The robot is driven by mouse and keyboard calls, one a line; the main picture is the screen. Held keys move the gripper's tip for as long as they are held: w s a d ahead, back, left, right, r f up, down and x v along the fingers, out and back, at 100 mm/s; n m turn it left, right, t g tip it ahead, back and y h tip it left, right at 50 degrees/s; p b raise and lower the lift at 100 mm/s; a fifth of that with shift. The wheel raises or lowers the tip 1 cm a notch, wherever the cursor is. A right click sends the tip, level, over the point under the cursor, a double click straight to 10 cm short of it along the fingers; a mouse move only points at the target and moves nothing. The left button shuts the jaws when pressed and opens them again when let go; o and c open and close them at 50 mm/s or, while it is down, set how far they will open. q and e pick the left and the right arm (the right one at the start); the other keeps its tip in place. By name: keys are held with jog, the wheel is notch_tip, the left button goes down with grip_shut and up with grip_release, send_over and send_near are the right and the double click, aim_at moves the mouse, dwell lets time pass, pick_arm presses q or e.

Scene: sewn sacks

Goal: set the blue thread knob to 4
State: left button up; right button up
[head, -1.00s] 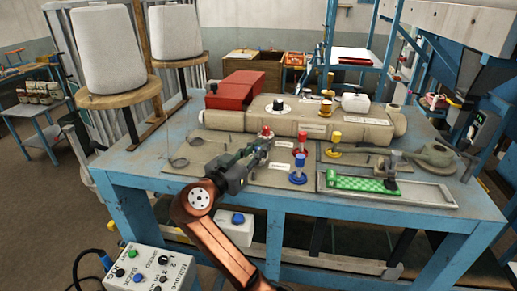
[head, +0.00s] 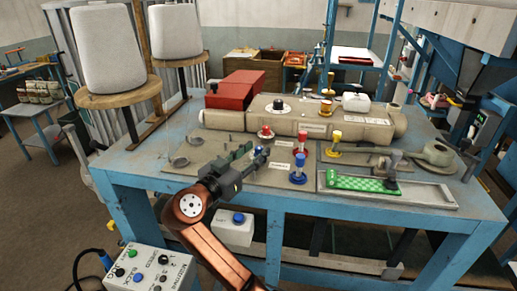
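A blue knob (head: 298,172) stands upright on a round blue base on the table's plate, with a small white label (head: 280,167) to its left. Its setting is too small to read. My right gripper (head: 263,156) is over the plate, left of the blue knob and apart from it. A small blue spot (head: 259,149) shows at its fingertips; I cannot tell what it belongs to. The fingers are dark and seen partly edge-on, so their opening is unclear. My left gripper is not in view.
A red knob (head: 301,144) stands just behind the blue one, and a yellow knob (head: 334,147) is to the right. A red-and-white dial (head: 266,133) is behind my gripper. A metal tray (head: 430,194) with green cloth (head: 355,183) lies at the right.

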jog(key=v, duration=0.9)
jog(key=shift+s+a, duration=0.25)
jog(key=shift+s, duration=0.05)
